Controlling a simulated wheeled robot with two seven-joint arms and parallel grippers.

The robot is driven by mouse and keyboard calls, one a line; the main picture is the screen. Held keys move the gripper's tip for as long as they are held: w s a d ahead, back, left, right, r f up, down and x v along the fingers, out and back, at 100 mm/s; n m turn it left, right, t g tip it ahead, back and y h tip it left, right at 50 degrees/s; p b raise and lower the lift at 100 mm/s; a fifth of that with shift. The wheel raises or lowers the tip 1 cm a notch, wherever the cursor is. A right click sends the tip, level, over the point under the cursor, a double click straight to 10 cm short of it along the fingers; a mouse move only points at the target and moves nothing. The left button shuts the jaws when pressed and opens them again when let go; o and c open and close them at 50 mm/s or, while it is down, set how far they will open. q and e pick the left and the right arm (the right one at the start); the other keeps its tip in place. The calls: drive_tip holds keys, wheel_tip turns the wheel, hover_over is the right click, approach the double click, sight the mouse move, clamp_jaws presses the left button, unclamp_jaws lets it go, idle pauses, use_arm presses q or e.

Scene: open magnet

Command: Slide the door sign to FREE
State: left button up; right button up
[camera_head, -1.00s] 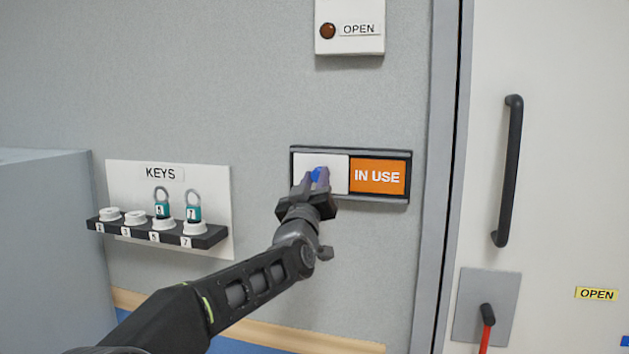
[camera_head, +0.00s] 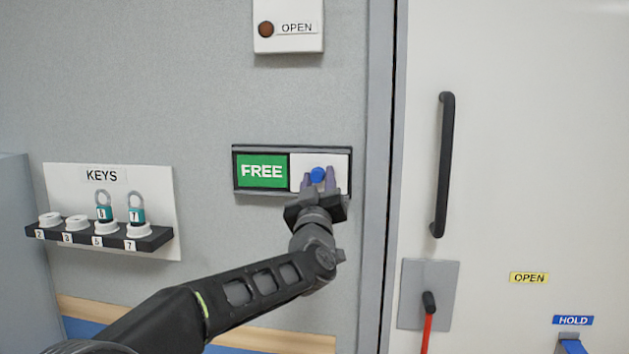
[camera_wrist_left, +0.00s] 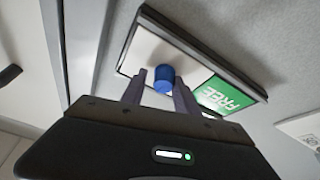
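The door sign (camera_head: 235,170) is a dark frame on the grey wall. Its green FREE panel (camera_head: 262,171) shows at the left, and its white slider (camera_head: 340,163) covers the right half. A round blue knob (camera_head: 317,174) stands out from the slider; it also shows in the left wrist view (camera_wrist_left: 163,78). My left gripper (camera_head: 318,182) is at the slider with one finger on each side of the knob. In the left wrist view its fingers (camera_wrist_left: 159,92) are apart, with gaps beside the knob. My right gripper is not in view.
A KEYS board (camera_head: 150,200) with padlocks on a shelf hangs to the left. An OPEN lamp box (camera_head: 288,40) is above the sign. A door with a black handle (camera_head: 442,165) and a red lever (camera_head: 427,325) is to the right.

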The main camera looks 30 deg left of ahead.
use_arm(q)
drive_tip(key=shift+o, duration=1.1)
drive_tip(key=shift+f, duration=0.1)
drive_tip(key=b+v, duration=0.3)
drive_tip(key=v, duration=0.4)
drive_tip(key=shift+s, duration=0.35)
drive_tip(key=shift+d+f, duration=0.1)
